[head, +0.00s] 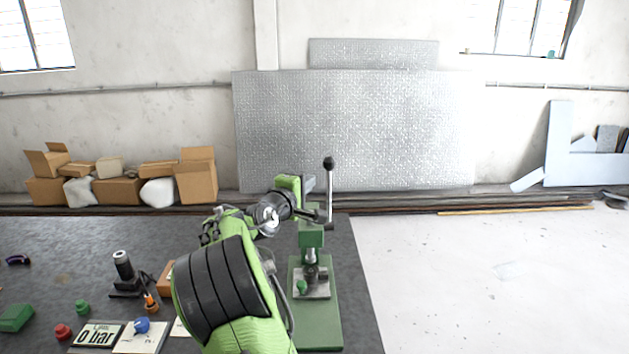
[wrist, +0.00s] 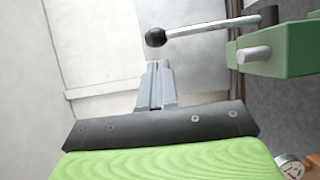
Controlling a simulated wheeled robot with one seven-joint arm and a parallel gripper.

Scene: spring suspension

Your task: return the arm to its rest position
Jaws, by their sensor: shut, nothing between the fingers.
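My gripper (wrist: 155,72) shows in the wrist view with its two grey fingers together and nothing between them. The fingers point toward the pale wall, just below the black ball knob (wrist: 156,37) of a press lever, and look apart from it. In the head view my green and black arm reaches up from the bottom middle, and its far end is beside the upper part of the green press (head: 311,236). The fingers cannot be made out clearly there. The press lever (head: 330,195) stands upright.
Cardboard boxes (head: 197,177) lie by the wall. Floor at right is open.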

